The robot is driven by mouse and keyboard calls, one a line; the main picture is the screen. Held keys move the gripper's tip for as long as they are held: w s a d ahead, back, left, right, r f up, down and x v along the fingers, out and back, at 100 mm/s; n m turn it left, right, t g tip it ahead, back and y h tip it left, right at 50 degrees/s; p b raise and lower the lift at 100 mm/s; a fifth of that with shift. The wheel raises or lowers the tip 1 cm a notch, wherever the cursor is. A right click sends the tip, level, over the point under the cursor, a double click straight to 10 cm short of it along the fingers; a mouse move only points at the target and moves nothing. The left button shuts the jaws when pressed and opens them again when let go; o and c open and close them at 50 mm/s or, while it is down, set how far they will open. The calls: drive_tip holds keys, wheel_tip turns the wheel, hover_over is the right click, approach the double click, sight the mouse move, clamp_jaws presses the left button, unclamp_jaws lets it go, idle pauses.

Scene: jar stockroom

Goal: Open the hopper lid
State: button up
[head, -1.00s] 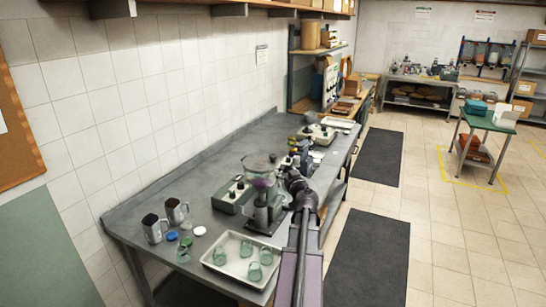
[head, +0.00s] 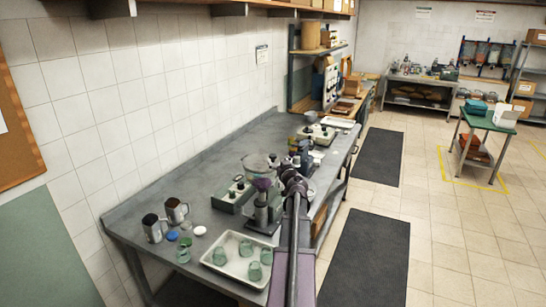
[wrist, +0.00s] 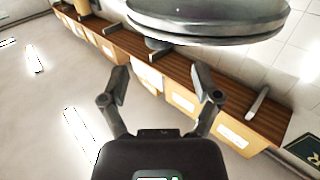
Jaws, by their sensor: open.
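The hopper (head: 256,164) is a clear round bowl on a dark grinder-like machine (head: 263,210) on the steel bench. In the wrist view a large grey round disc with a shiny rim, which looks like the hopper lid (wrist: 215,22), fills the top. A small dark knob-like piece (wrist: 157,43) shows at its lower edge. My gripper (wrist: 160,82) is open and empty, its two fingers apart below the disc in the picture and not touching it. In the head view my arm reaches up beside the hopper, and the fingers cannot be made out.
More equipment stands farther along. A shelf with boxes (wrist: 182,99) fills the wrist view's background.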

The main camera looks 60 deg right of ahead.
sight(274, 155)
drive_tip(key=shift+x, duration=3.15)
drive_tip(key=shift+c, duration=0.2)
clamp_jaws()
drive_tip(key=shift+s+d+r+p, duration=0.1)
drive_tip(key=shift+s+r+p, duration=0.1)
drive_tip(key=shift+p, duration=0.1)
